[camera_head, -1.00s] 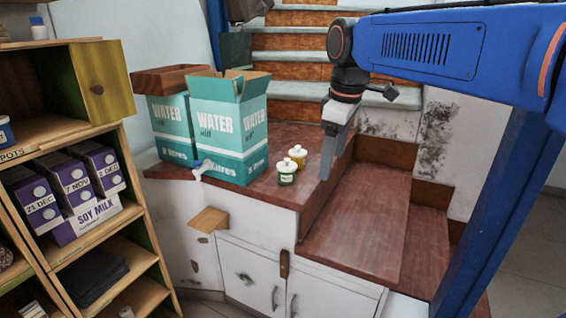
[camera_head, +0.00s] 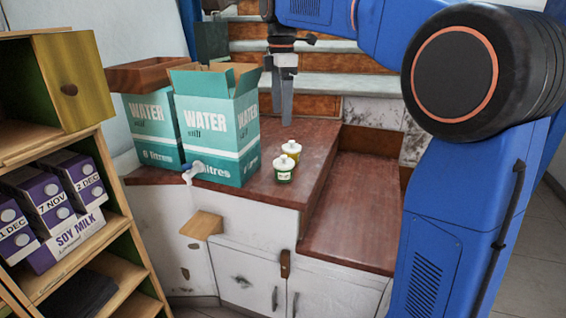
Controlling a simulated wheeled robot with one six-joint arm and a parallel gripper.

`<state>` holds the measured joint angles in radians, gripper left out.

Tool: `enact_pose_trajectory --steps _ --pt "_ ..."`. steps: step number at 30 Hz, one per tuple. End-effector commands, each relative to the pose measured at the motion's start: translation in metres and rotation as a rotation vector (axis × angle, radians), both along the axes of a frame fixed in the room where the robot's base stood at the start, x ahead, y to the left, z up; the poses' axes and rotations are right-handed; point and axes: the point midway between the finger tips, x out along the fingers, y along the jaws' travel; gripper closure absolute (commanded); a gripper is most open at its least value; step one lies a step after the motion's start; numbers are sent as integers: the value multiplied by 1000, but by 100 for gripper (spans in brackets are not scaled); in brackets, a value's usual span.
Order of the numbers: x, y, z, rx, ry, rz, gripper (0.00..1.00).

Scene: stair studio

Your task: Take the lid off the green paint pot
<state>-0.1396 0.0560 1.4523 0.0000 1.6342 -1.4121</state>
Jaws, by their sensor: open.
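The green paint pot (camera_head: 284,176) stands upright near the front edge of the red-brown counter, with a pale knobbed lid (camera_head: 283,162) on it. A yellow pot (camera_head: 293,155) with a similar pale lid (camera_head: 291,146) stands just behind it, a little to the right. My gripper (camera_head: 283,118) points down above the counter, behind the two pots in the picture and apart from both. Its fingers are seen nearly edge-on, and nothing shows between them. It is open.
Teal water boxes (camera_head: 222,125) with a white tap (camera_head: 193,172) stand left of the pots. A lower red-brown step (camera_head: 349,215) lies to the right, with stairs behind. A shelf holding soy milk cartons (camera_head: 48,205) stands at the left. The counter right of the pots is clear.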

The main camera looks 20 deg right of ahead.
Motion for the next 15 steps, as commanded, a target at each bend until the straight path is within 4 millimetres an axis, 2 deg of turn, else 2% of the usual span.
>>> enact_pose_trajectory --steps 9,15 --pt "-1 -1 -57 0 2 -2 26" --pt "0 -1 -86 0 1 -2 26"
